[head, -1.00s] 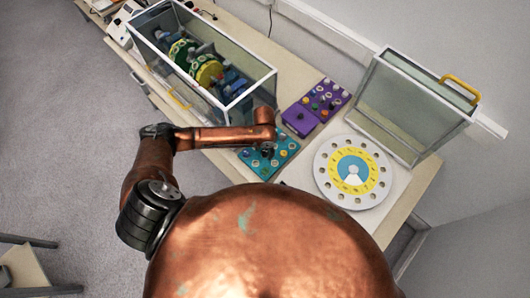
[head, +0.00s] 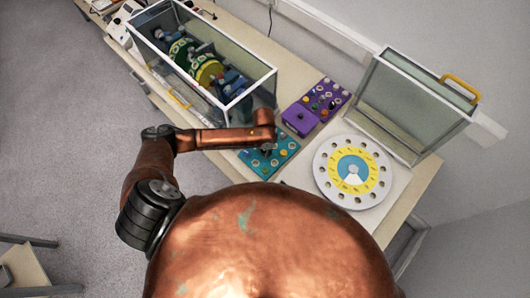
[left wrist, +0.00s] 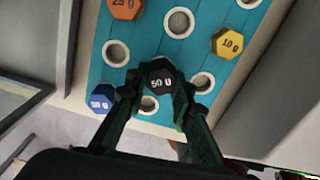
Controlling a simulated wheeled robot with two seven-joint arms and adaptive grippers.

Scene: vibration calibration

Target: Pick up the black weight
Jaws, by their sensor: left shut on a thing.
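The black weight (left wrist: 161,82), a small hexagonal piece with white markings, sits between the fingertips of my left gripper (left wrist: 160,92) in the left wrist view. The fingers are shut on its sides. The weight is over the teal tray (left wrist: 150,50), which has round white-rimmed holes; I cannot tell whether it is clear of the tray. In the head view my left gripper (head: 266,148) points down over the teal tray (head: 286,146) and hides the weight. My right gripper is not in view.
Blue (left wrist: 102,98), orange (left wrist: 125,8) and yellow (left wrist: 228,43) weights sit nearby on the tray. A glass case (head: 252,88) with a rotor stands at the left. A purple panel (head: 300,118), a round white dial (head: 335,180) and an open glass cover (head: 400,115) are at the right.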

